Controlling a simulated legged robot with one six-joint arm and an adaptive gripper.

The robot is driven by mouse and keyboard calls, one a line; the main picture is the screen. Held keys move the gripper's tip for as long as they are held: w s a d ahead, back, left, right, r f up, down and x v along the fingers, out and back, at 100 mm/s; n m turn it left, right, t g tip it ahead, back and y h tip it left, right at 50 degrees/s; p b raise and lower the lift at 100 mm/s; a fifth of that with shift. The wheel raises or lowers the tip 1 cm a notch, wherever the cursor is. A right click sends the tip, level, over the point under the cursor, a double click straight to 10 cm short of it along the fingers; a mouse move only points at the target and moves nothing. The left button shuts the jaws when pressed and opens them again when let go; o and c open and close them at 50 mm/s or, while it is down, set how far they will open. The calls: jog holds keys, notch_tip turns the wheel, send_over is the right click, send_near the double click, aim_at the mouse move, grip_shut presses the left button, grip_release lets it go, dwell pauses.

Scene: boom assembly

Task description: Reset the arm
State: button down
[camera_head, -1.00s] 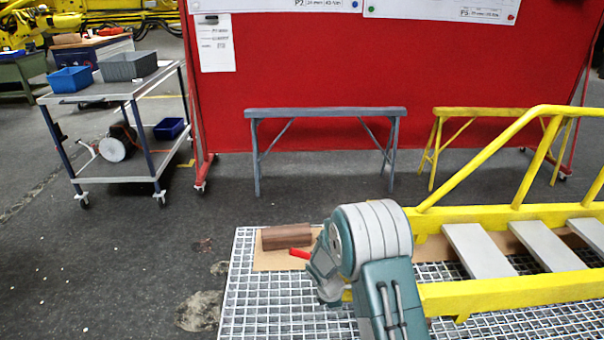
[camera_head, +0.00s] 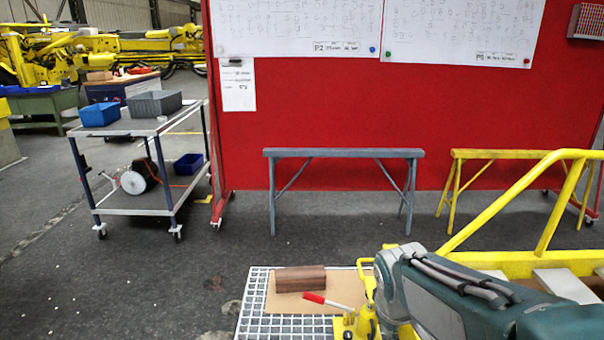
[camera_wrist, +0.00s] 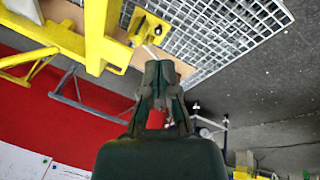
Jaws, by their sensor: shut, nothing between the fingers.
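My gripper (camera_wrist: 159,70) shows in the wrist view, its dark fingers closed together at the tips with nothing held. It hangs clear of surfaces, in front of the grating and floor in that view. In the head view my grey-green arm fills the lower right, and the gripper itself cannot be made out there. The arm hides part of the yellow boom frame (camera_head: 510,262) and of a small yellow device with a red handle (camera_head: 314,298).
A brown block (camera_head: 300,279) lies on a tan board on the metal grating (camera_head: 262,325). A grey trestle (camera_head: 343,153) and a yellow trestle (camera_head: 500,154) stand before the red board (camera_head: 400,105). A cart (camera_head: 130,128) with bins stands left. Floor at front left is clear.

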jog(key=s+r+m+t, duration=0.1)
jog(key=s+r+m, duration=0.1)
jog(key=s, duration=0.5)
jog(key=s+r+m+t+y, duration=0.1)
jog(key=s+r+m, duration=0.2)
jog(key=s, duration=0.3)
jog(key=shift+s+a+r+m, duration=0.35)
jog(key=shift+s+a+m, duration=0.05)
jog(key=shift+m, duration=0.1)
